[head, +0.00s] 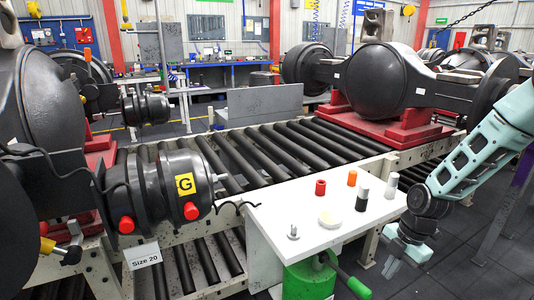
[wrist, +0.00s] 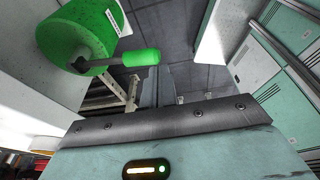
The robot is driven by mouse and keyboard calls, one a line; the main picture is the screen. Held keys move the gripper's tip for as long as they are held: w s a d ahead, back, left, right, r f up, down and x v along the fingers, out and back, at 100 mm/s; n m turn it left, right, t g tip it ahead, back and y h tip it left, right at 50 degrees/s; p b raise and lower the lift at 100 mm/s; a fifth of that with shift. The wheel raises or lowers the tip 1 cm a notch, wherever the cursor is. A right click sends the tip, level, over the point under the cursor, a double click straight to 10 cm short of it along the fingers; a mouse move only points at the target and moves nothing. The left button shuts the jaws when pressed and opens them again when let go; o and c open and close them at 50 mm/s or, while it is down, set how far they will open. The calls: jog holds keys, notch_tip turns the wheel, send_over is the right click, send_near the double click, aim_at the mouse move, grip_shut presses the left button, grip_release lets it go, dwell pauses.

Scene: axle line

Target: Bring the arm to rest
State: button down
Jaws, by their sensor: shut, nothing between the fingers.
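My arm, teal with dark joints, comes in from the right edge of the head view. My gripper (head: 391,266) hangs fingers-down beyond the right edge of the small white table (head: 265,218), low over the dark floor. It is shut and empty. In the wrist view its grey fingers (wrist: 160,88) show beyond the dark bar of the gripper body, apart from everything else. A green cylinder with a green handle (head: 310,281) is below the table's front edge; it also shows at upper left in the wrist view (wrist: 82,40).
On the white table stand a red piece (head: 320,187), an orange piece (head: 352,177), a black-and-white piece (head: 362,199), a white cylinder (head: 391,185) and a cream disc (head: 328,218). A roller conveyor (head: 245,160) with large axles lies behind. Floor at right (head: 450,260) is clear.

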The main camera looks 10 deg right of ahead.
jog(key=s+a+r+m+h+p, duration=0.1)
jog(key=s+a+r+m+p, duration=0.15)
jog(key=a+r, duration=0.75)
jog(key=s+a+r+m+p, duration=0.1)
jog(key=s+a+r+m, duration=0.4)
jog(key=s+r, duration=0.3)
jog(key=s+a+r+m+h+p, duration=0.1)
jog(key=s+a+r+m, duration=0.5)
jog(key=s, duration=0.6)
jog(key=shift+a+r+p, duration=0.55)
jog(key=shift+a+r, duration=0.4)
jog(key=shift+a, duration=0.1)
jog(key=shift+w+m, duration=0.1)
jog(key=shift+m, duration=0.15)
dwell(0.5)
